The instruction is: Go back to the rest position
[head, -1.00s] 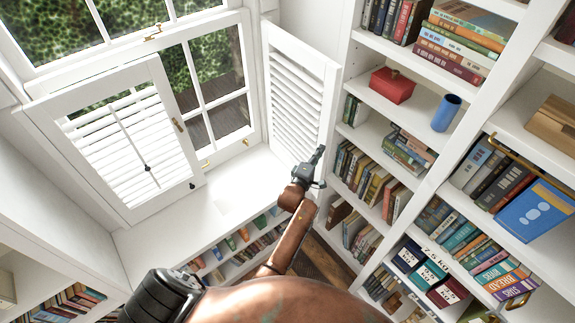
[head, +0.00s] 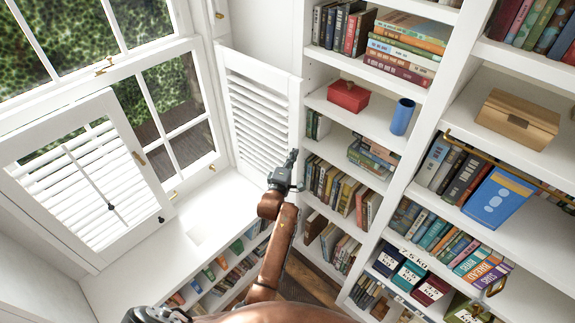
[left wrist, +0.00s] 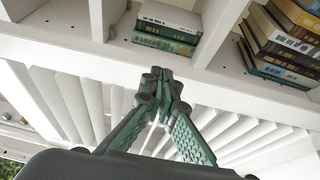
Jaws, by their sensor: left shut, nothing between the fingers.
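My left gripper (head: 290,165) is raised on its brown arm in front of the right shutter (head: 262,115), close to the bookcase edge. In the left wrist view the gripper's dark and green fingers (left wrist: 160,82) meet at the tips with nothing between them. The white shutter slats (left wrist: 225,130) show behind the fingers there, and shelved books show beyond. Whether the fingers touch the shutter cannot be told. The left shutter (head: 85,180) stands partly across the window. My right gripper is in neither view.
A white bookcase (head: 398,205) full of books fills the right side. A white window seat (head: 150,245) with books below runs under the window.

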